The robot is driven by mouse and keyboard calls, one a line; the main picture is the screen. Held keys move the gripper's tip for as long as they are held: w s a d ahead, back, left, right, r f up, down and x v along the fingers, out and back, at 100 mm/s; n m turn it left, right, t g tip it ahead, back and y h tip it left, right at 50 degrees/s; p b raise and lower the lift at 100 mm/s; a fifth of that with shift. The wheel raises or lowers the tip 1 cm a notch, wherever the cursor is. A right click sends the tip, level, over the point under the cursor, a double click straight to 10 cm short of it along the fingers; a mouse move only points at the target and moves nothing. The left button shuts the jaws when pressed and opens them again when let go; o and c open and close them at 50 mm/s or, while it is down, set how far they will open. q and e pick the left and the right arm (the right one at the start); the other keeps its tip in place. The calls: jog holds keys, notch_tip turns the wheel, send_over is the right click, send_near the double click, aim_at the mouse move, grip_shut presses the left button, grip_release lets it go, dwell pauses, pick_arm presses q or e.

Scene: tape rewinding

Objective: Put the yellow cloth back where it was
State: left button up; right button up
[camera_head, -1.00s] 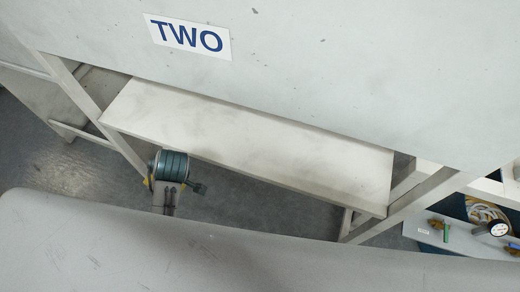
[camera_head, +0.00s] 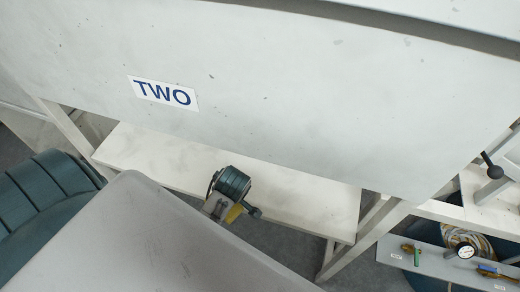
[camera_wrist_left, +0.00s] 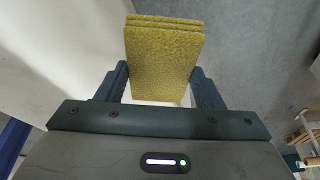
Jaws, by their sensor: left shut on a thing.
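The yellow cloth (camera_wrist_left: 164,55) is a folded, layered pad in the left wrist view. It stands between the two dark fingers of my left gripper (camera_wrist_left: 161,84), which is shut on it. Its far end sticks out past the fingertips. The fingers are hidden there. My right gripper is in neither view.
The large grey panel (camera_head: 270,100) spans the middle of the head view. The white shelf (camera_head: 140,158) runs beneath it on a white frame. At right, a grey ledge (camera_head: 430,262) carries a dial gauge (camera_head: 465,251) and small fittings. A black-knobbed lever (camera_head: 493,168) stands above.

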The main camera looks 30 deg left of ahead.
pick_arm(q)
jog(key=p, duration=0.3)
send_over(252, 190)
jog(key=d, duration=0.1)
jog(key=shift+f, duration=0.55)
notch_tip(252, 190, down, 3)
jog(key=shift+r+p, duration=0.1)
jog(key=shift+p, duration=0.3)
jog(key=shift+f, duration=0.35)
jog(key=o, duration=0.9)
